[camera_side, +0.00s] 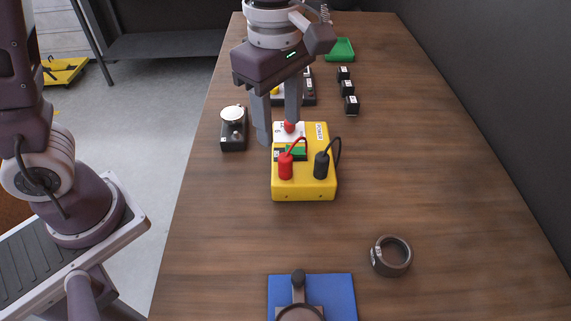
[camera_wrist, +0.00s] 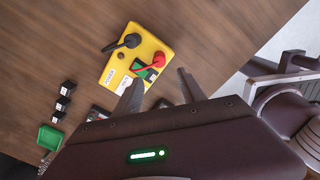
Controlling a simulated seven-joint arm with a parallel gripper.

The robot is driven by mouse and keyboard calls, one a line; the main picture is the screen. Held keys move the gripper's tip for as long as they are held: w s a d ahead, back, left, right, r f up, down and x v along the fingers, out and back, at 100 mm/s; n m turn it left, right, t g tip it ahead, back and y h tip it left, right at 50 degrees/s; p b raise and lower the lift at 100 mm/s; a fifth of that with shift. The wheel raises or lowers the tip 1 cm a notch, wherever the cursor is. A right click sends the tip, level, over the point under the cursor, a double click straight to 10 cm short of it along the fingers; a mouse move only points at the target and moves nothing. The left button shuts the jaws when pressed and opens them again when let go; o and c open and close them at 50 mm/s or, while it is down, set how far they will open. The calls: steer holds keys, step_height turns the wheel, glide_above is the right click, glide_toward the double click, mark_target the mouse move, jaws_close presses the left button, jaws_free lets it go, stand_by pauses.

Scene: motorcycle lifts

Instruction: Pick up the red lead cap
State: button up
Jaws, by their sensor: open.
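The red lead cap (camera_side: 285,165) stands upright on the near left of a yellow power box (camera_side: 305,190), with a red lead curving from its top. In the wrist view the red cap (camera_wrist: 158,60) lies just beyond the fingertips, between their lines. A black lead cap (camera_side: 321,165) stands to its right; it also shows in the wrist view (camera_wrist: 131,41). My gripper (camera_side: 277,135) is open and empty, pointing down over the far left part of the box, behind the red cap. Its fingers (camera_wrist: 160,77) show apart in the wrist view. A small red knob (camera_side: 289,127) shows by the right fingertip.
A black device with a round white top (camera_side: 233,116) stands left of the box. Several small black blocks (camera_side: 351,104) and a green tray (camera_side: 340,48) are farther back. A dark ring (camera_side: 391,256) and a blue-based fixture (camera_side: 340,291) are in front. The right side is clear.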

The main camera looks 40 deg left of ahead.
mark_target(287, 157)
steer(key=shift+n, duration=0.5)
steer(key=f, duration=0.2)
steer(key=d+f, duration=0.1)
steer(key=f, duration=0.5)
steer(key=shift+d, duration=0.25)
jaws_close()
